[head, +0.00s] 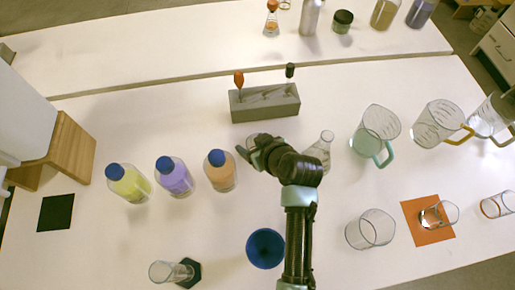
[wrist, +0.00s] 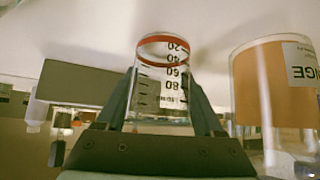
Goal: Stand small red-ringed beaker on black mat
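The small red-ringed beaker (wrist: 162,80) is clear glass with dark volume marks; in the wrist view it sits between my gripper's (wrist: 165,110) two fingers, which appear closed on its sides. Its red ring is by the 20 mark. In the head view my gripper (head: 250,150) is in front of the grey rack, right of the orange bottle, and largely hides the beaker. I cannot tell whether the beaker touches the table. The square black mat (head: 56,212) lies bare at the far left of the table.
Orange (head: 219,171), purple (head: 174,177) and yellow (head: 129,183) blue-capped bottles stand between my gripper and the mat. The grey rack (head: 264,103) is behind. A wooden stand (head: 68,147) is behind the mat; a cylinder (head: 168,271) and blue bowl (head: 265,248) are in front.

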